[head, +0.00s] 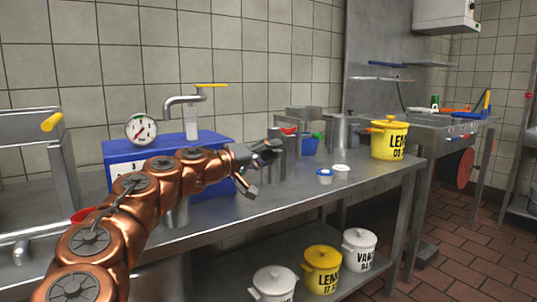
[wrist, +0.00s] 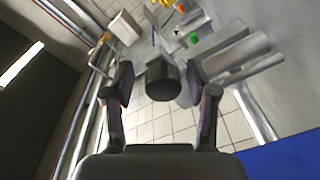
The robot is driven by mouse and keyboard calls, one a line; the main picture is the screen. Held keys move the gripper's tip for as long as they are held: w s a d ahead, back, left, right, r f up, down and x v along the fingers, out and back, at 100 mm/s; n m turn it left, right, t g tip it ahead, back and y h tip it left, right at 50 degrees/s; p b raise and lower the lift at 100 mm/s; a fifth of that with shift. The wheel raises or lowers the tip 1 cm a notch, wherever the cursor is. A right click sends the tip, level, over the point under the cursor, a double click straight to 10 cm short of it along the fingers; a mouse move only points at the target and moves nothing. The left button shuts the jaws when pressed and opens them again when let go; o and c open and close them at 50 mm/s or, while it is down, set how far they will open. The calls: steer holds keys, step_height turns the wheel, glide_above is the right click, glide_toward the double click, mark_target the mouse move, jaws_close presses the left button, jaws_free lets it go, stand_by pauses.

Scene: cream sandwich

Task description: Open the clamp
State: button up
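My copper arm reaches over the steel table, and my gripper (head: 262,168) is in front of the right end of a blue box (head: 222,152). The gripper is open, with its two dark fingers spread apart. In the wrist view, the fingers (wrist: 168,82) stand either side of a dark round cylinder end (wrist: 163,80); I cannot tell how far off it is, and no contact is clear. The blue box carries a round gauge (head: 141,130) and a metal pipe with a yellow handle (head: 210,86). I cannot tell for sure which part is the clamp.
Grey metal cylinders (head: 291,142) stand just beyond the gripper. Two small tubs, one blue-lidded (head: 324,176) and one white (head: 341,172), sit right of it. A yellow bucket (head: 389,141) stands at the table's right end. Lidded pots (head: 322,270) stand on the lower shelf.

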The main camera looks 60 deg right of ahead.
steer(key=shift+f, duration=0.1)
steer(key=shift+w+a, duration=0.15)
steer(key=shift+a, duration=0.3)
steer(key=v, duration=1.1)
stand_by(0.3)
